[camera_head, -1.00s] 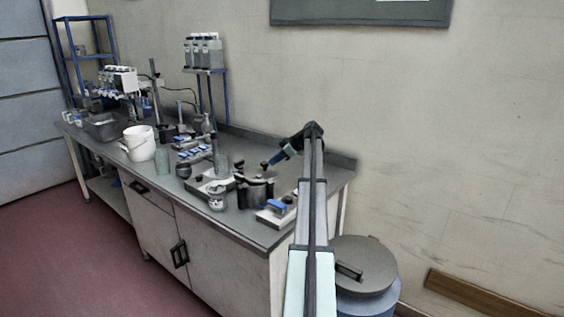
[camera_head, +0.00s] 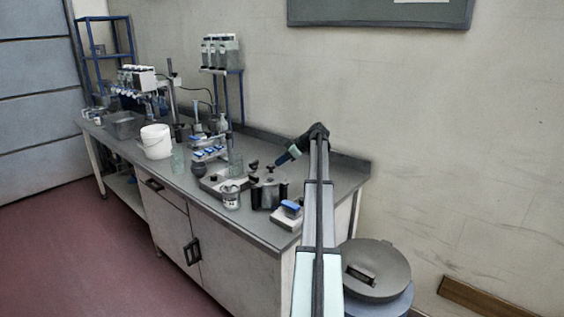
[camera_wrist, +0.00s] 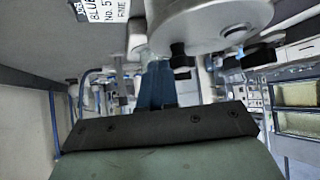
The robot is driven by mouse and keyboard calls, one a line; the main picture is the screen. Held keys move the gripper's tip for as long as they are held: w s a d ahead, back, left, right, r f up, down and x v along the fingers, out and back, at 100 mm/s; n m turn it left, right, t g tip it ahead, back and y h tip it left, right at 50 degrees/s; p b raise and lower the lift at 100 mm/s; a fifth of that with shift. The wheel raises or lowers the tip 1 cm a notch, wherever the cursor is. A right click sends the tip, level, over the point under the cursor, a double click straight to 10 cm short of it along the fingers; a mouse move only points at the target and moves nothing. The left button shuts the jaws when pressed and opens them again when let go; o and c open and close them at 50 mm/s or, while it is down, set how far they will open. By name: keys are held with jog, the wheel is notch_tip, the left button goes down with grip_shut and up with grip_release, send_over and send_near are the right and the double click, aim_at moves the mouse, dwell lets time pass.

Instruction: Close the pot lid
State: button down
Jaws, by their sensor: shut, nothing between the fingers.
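The small dark pot (camera_head: 268,196) stands near the right end of the bench, with dark knobs (camera_head: 270,170) at its top. At this size I cannot tell how far its lid is open. My gripper (camera_head: 279,162) hangs just above and to the right of the pot top, pointing down-left, shut and empty. I cannot tell whether it touches the lid. In the wrist view, my blue fingers (camera_wrist: 157,85) are together, close to a large rounded grey metal body (camera_wrist: 208,24) with black knobs, probably the pot.
A blue-topped block (camera_head: 290,211) is right of the pot, a labelled jar (camera_head: 231,196) left of it. Glassware, a white bucket (camera_head: 155,141) and a bottle rack (camera_head: 221,54) stand farther along the bench. A lidded drum (camera_head: 378,268) stands on the floor beside the bench.

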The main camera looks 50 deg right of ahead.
jog(key=s+d+r, duration=0.6)
jog(key=d, duration=0.3)
jog(key=shift+s+r, duration=0.35)
jog(key=shift+s, duration=0.05)
jog(key=shift+d, duration=0.1)
